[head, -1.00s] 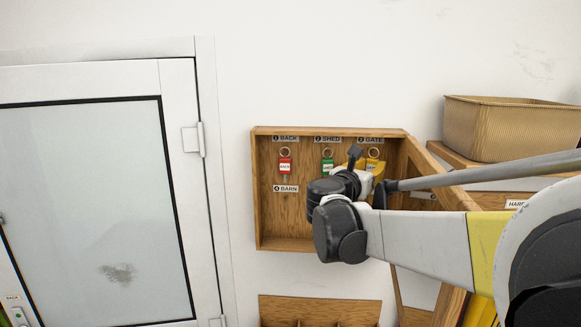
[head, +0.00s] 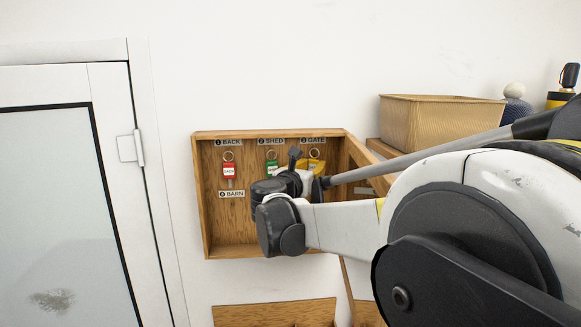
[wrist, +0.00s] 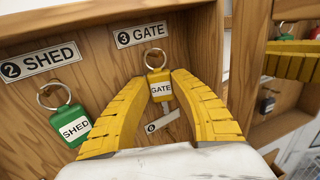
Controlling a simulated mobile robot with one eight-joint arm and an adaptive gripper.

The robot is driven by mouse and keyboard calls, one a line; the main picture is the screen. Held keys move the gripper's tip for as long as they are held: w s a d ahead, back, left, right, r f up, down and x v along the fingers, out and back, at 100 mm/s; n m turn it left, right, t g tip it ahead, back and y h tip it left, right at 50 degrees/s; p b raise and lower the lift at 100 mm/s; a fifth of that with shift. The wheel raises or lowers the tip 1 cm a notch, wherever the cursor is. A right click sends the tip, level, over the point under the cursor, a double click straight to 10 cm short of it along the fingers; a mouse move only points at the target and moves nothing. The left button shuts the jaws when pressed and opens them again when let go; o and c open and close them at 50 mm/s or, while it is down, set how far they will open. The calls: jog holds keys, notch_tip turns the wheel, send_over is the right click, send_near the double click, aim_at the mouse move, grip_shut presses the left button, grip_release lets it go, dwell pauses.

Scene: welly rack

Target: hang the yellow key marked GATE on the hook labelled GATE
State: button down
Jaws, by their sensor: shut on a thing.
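The yellow key tag (wrist: 160,85) reads GATE in the wrist view and hangs upright below its metal ring. The ring is just under the label GATE (wrist: 141,34); I cannot tell whether it is around the hook, which is hidden or too small to see. My gripper (wrist: 158,90) has yellow fingers shut on the tag from both sides. In the head view the key's ring (head: 314,155) also shows below the GATE label (head: 313,140), with my gripper (head: 316,176) at the tag, partly hidden by my wrist.
The open wooden key cabinet (head: 200,200) hangs on the wall. A green SHED key (wrist: 73,125) hangs close left of my gripper, and a red BACK key (head: 229,171) farther left. The BARN place (head: 231,194) shows no key.

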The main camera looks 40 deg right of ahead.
jog(key=c, duration=1.1)
grip_release()
jog(key=shift+s, duration=0.1)
